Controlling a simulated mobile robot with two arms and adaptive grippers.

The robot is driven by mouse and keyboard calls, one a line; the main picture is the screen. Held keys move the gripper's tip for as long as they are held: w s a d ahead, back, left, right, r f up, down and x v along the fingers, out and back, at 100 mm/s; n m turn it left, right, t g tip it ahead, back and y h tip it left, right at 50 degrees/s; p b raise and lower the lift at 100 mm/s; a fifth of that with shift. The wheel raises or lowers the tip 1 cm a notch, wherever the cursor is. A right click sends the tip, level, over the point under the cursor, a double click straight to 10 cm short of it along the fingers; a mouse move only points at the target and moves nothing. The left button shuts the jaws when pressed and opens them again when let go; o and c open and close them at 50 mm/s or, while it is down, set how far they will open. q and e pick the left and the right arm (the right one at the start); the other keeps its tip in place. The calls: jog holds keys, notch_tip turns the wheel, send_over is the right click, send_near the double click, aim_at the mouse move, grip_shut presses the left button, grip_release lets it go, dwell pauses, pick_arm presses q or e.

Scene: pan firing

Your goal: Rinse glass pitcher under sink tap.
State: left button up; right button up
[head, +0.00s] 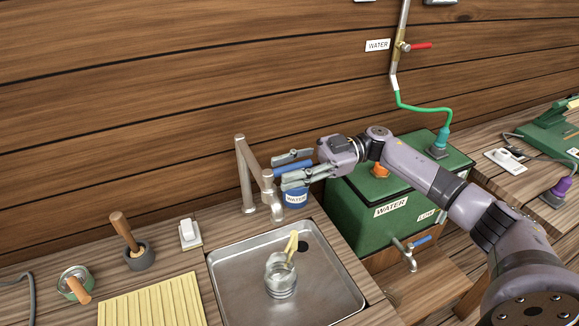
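The clear glass pitcher (281,280) with a pale yellow handle (292,244) stands in the metal sink (340,300), near its middle. The grey sink tap (250,165) rises behind the sink, and its spout ends above the sink's back edge. No water stream shows. My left gripper is out of view.
A blue jar labelled WATER (295,197) stands behind the sink, below my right gripper. A green water tank (362,222) stands to the right. A mortar with pestle (139,257), a white switch (190,233) and a yellow ribbed mat (152,303) lie left.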

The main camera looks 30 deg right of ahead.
grip_shut()
dwell(0.7)
